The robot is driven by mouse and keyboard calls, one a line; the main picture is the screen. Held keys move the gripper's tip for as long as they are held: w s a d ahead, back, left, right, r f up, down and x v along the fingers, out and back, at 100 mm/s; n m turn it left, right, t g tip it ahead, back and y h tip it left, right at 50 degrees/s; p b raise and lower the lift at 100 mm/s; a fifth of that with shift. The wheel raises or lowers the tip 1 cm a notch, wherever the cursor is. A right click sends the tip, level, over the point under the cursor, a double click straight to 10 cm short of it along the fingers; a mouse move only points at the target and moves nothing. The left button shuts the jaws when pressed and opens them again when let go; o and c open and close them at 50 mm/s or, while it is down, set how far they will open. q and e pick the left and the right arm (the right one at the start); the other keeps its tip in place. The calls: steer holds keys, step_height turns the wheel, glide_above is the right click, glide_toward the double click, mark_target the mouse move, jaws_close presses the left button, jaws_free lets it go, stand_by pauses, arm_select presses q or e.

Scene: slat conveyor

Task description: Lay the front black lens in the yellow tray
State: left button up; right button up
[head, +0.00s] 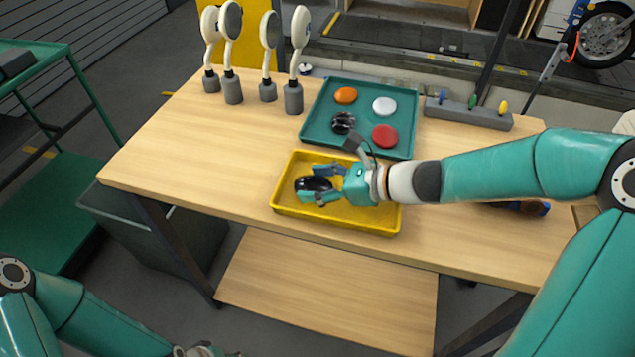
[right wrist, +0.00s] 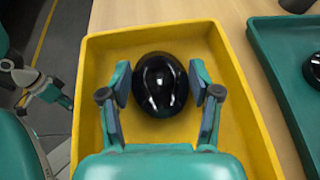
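A glossy black lens (head: 313,184) is inside the outline of the yellow tray (head: 290,208), at its left part. My right gripper (head: 322,184) reaches in from the right, with one finger on each side of this lens. In the right wrist view the lens (right wrist: 160,85) sits between the two finger pads, which look close against it. Whether it touches the tray floor I cannot tell. Another black lens (head: 343,122) lies in the teal tray (head: 318,138) behind. My left gripper (head: 203,350) is cut off at the bottom edge of the head view.
The teal tray also holds an orange disc (head: 346,95), a white disc (head: 384,106) and a red disc (head: 384,135). Several white-headed stands (head: 232,88) are at the back left. A grey rack (head: 468,113) is at the back right. The table's left part is clear.

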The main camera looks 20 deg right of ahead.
steer(key=o, duration=0.3)
steer(key=shift+f, duration=0.1)
steer(key=p+v, duration=0.1)
steer(key=v, duration=1.1)
stand_by(0.3)
